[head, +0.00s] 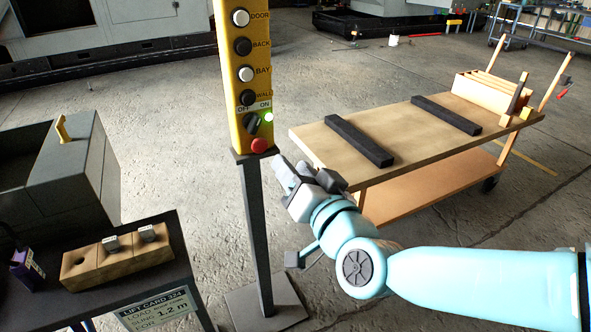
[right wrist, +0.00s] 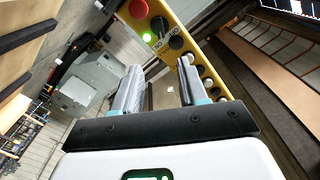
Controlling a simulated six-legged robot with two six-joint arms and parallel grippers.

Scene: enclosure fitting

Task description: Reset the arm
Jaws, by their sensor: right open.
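My right arm (head: 470,280) comes in from the right in the head view. Its gripper (head: 285,170) is just right of the yellow control box's lower end, near the red button (head: 259,145). In the right wrist view the gripper's two fingers (right wrist: 158,88) stand apart with nothing between them. The yellow control box (head: 239,75) stands upright on a dark post, with several buttons, a black selector knob (head: 251,121) and a lit green lamp (head: 269,117). The box also shows beyond the fingers in the right wrist view (right wrist: 193,62). My left gripper is not in view.
A wooden cart (head: 385,140) with two black strips and a wooden box stands at right, behind my arm. A dark table (head: 170,285) with a wooden block (head: 117,256) and a lift card is at lower left. Grey floor lies open between the post and the machines behind.

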